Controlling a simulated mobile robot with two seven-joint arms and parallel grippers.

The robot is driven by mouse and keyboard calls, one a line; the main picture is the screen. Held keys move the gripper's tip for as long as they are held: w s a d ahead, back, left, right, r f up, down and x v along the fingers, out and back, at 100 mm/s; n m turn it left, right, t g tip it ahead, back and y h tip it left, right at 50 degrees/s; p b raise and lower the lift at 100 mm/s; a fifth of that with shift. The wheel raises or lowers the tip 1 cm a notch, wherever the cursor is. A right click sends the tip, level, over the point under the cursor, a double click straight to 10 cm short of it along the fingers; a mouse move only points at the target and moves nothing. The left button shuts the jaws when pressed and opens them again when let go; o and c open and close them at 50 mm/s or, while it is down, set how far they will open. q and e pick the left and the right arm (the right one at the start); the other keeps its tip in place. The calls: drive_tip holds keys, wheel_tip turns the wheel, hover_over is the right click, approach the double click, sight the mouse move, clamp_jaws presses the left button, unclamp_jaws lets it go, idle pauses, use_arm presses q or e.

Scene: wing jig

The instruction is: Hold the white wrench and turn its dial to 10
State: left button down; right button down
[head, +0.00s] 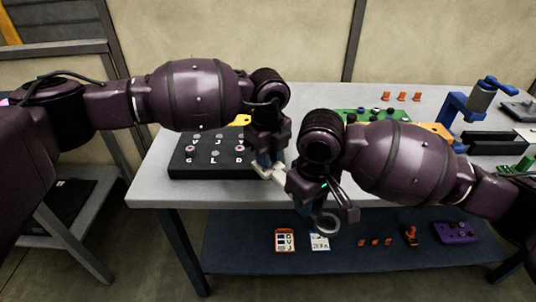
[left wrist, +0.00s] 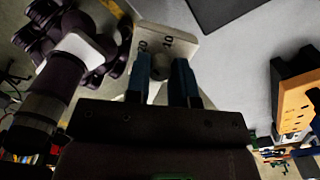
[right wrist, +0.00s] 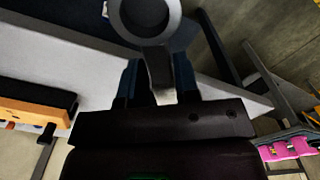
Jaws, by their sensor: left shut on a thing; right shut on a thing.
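The white wrench (head: 270,171) is held between my two grippers above the table's front edge. In the left wrist view its pale head (left wrist: 180,42) carries the marks 20 and 10, with a grey round dial knob (left wrist: 160,68) below them. My left gripper (head: 266,160) is shut on the dial knob, one blue finger on each side. My right gripper (head: 322,205) is shut on the wrench's shank (right wrist: 159,72), just behind its grey ring end (head: 326,223). The ring also shows in the right wrist view (right wrist: 178,32). The dial's exact setting is not readable.
A black board with letters (head: 190,168) lies on the grey table (head: 165,192) beside my left gripper. A green board (head: 362,113), a blue stand (head: 455,108) and orange pieces are farther back. Cards (head: 285,240) and a purple block (head: 456,232) sit on the lower shelf.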

use_arm(q)
drive_tip(key=m, duration=0.5)
drive_tip(key=shift+m, duration=0.4)
idle(0.4)
drive_tip(key=c, duration=1)
unclamp_jaws()
drive_tip(key=shift+o, duration=0.2)
drive_tip(key=shift+r, duration=0.1)
wheel_tip(320, 180, up, 12)
